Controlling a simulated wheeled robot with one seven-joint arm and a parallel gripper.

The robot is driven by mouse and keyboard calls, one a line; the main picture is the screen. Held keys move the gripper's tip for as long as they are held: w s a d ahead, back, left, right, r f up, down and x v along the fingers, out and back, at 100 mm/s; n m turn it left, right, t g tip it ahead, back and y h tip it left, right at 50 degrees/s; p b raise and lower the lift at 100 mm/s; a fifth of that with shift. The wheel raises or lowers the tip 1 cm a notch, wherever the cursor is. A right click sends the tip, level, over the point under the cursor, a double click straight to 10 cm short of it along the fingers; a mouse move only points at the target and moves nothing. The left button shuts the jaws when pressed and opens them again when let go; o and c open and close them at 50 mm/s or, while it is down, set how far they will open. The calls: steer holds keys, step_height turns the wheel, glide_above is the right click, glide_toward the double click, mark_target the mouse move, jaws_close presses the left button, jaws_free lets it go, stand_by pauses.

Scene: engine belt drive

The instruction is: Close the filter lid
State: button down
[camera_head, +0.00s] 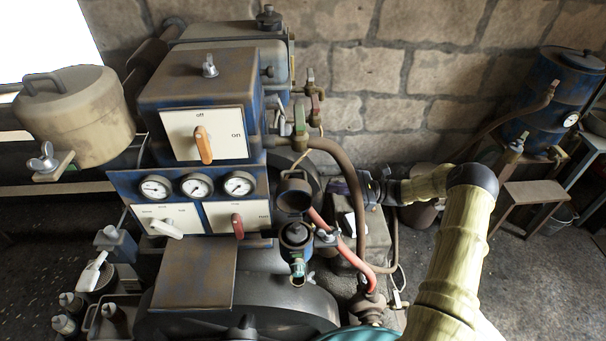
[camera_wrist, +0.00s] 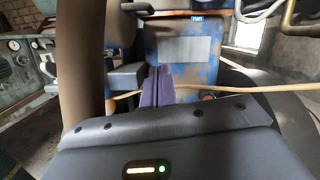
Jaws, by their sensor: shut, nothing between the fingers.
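The filter (camera_head: 296,238) is a small dark cylinder with a blue-green lower part, standing upright on the front right of the engine. A dark round cup-shaped piece (camera_head: 294,197), which looks like its lid, stands raised and tilted just above it, apart from the filter's top. My gripper (camera_head: 342,186) is to the right of this lid, pointing left, with a gap between them. In the wrist view its purple fingers (camera_wrist: 157,86) are pressed together with nothing between them. I cannot make out the lid for sure in the wrist view.
A brown hose (camera_head: 345,165) arches close to my gripper and shows large at left in the wrist view (camera_wrist: 80,65). A red hose (camera_head: 345,252) runs below. The blue control box (camera_head: 205,105) with gauges stands left of the lid. Valves (camera_head: 315,100) rise behind.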

mark_target(304, 177)
steer(key=shift+s+a+r+p, duration=0.25)
steer(key=shift+a+r+p, duration=0.8)
steer(key=shift+a, duration=0.5)
steer(key=shift+s+a+r+p, duration=0.3)
steer(key=shift+a+r+p, duration=0.7)
steer(key=shift+a, duration=0.55)
steer(key=shift+s+a+r+p, duration=0.25)
steer(key=shift+a+r+p, duration=0.55)
steer(key=shift+a+r, duration=0.6)
steer(key=shift+a+f, duration=0.15)
steer(key=shift+s+n, duration=0.15)
steer(key=shift+n, duration=0.25)
